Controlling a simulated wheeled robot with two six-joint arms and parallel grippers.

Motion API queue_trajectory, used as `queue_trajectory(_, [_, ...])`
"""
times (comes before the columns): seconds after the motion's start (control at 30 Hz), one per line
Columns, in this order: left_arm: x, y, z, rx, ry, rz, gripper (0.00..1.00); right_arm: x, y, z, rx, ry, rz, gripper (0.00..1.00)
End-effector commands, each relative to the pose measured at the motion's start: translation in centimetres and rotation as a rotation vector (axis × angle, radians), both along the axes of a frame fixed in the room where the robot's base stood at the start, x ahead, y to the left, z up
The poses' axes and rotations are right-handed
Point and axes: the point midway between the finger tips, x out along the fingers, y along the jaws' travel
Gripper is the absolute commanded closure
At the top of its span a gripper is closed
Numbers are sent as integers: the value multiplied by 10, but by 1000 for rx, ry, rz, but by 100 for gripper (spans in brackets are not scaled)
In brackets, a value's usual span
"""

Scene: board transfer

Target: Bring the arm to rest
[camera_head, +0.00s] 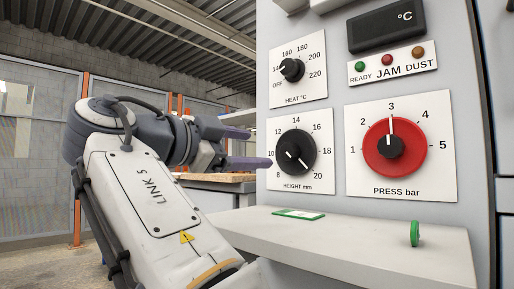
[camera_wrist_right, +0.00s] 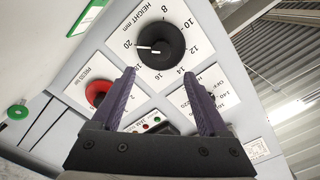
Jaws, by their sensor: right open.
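My right arm (camera_head: 150,195), marked LINK 5, reaches up from the bottom of the head view. Its gripper (camera_head: 260,148) is beside the left edge of the machine's control panel. The purple fingers are apart, with nothing seen between them. In the right wrist view the gripper (camera_wrist_right: 160,76) is open towards the panel, with the black HEIGHT knob (camera_wrist_right: 158,46) beyond the fingertips. The HEIGHT knob (camera_head: 295,151) has its white mark near 20. I cannot tell whether a finger touches the panel. My left gripper is not in view.
A grey ledge (camera_head: 380,245) juts out below, with a green-edged card (camera_head: 298,214) and a green ring (camera_head: 415,233). A wooden-topped bench (camera_head: 218,178) stands behind.

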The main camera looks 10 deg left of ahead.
Motion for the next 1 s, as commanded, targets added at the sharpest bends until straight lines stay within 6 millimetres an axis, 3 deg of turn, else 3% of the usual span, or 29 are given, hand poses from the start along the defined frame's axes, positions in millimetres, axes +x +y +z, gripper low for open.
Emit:
queue_trajectory(0.4, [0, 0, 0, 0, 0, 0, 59, 0, 0, 0, -1, 1, 0, 22])
queue_trajectory(0.53, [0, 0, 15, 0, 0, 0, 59, 5, 2, 13, -32, 32, 19, 22])
queue_trajectory(0.67, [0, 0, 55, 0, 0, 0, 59, 22, 10, 41, -141, 149, 84, 22])
queue_trajectory(0.8, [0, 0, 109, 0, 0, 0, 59, 42, 20, 64, -308, 337, 193, 22])
queue_trajectory(1.0, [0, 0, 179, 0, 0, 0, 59, 57, 26, 77, -520, 606, 364, 22])
